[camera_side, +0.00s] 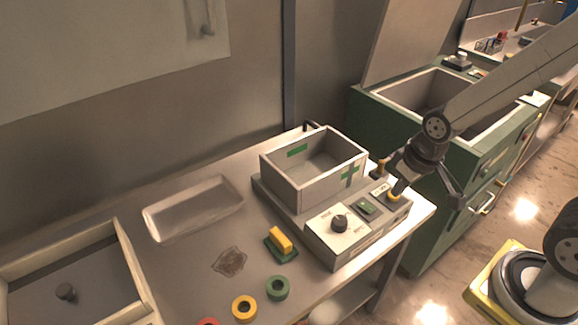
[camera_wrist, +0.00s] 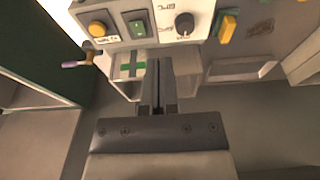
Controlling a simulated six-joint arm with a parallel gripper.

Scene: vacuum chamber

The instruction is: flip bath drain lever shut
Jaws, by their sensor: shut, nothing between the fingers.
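The bath (camera_side: 283,183) is an open grey box with green tape marks, set on a grey base with a control panel. In the wrist view a green cross (camera_wrist: 132,68) on its wall shows left of my fingers. A small brass fitting (camera_wrist: 88,58) beside the bath carries a lever with a purple tip (camera_wrist: 69,64), which points left in the wrist view. A brass fitting also shows at the bath's right corner in the side view (camera_side: 381,166). My gripper (camera_wrist: 157,63) is shut and empty, apart from the lever, to its right in the wrist view.
The panel has a black knob (camera_side: 339,223), a green switch (camera_side: 366,207) and a yellow button (camera_wrist: 97,28). A yellow block (camera_side: 281,241), tape rings (camera_side: 277,288) and a shallow tray (camera_side: 193,209) lie on the table. A green cabinet (camera_side: 436,231) stands at the right.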

